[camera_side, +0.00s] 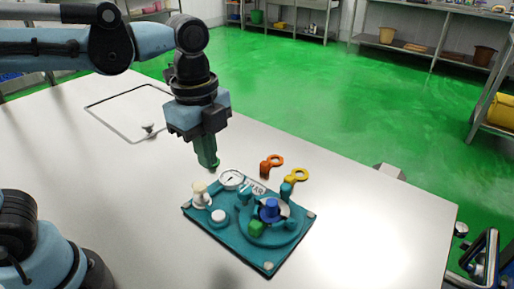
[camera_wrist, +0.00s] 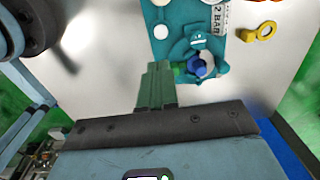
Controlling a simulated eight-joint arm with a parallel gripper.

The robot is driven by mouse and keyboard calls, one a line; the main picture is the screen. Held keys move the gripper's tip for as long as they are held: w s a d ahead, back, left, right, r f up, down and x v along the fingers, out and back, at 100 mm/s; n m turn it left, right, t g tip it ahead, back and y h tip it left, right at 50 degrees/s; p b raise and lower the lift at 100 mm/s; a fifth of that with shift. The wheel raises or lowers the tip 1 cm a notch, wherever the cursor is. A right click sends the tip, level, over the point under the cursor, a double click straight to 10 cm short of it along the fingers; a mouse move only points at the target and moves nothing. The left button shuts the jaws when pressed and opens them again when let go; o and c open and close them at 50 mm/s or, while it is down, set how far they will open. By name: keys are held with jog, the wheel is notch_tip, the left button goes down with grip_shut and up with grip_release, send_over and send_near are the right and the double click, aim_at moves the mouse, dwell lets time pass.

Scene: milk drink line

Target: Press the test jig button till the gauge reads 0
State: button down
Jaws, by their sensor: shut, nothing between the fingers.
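The teal test jig (camera_side: 240,256) lies on the steel table. It carries a round white gauge (camera_side: 231,179) at its back left corner; the reading is too small to tell. A white round button (camera_side: 219,216) and a white knob (camera_side: 200,194) sit at its left side. A blue-capped fitting (camera_side: 269,208) stands on its right half and also shows in the wrist view (camera_wrist: 200,67). My gripper (camera_side: 209,165) points down with its green fingers shut and empty. It is above and behind the jig's back left edge, apart from it. In the wrist view its fingers (camera_wrist: 158,70) show together.
An orange ring key (camera_side: 272,162) and a yellow ring key (camera_side: 298,175) lie behind the jig. A small knob (camera_side: 149,130) stands by a framed panel (camera_side: 110,105) at the back left. The table is clear front left and right. A sink tap (camera_side: 488,250) is at the right edge.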

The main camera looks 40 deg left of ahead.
aim_at(218, 215)
jog(key=f, duration=1.4)
jog(key=shift+w, duration=0.2)
jog(key=shift+f, duration=0.1)
jog(key=shift+w+f, duration=0.1)
jog(key=shift+f, duration=0.75)
notch_tip(218, 215, up, 9)
dwell(0.7)
jog(key=shift+f, duration=0.15)
dwell(0.4)
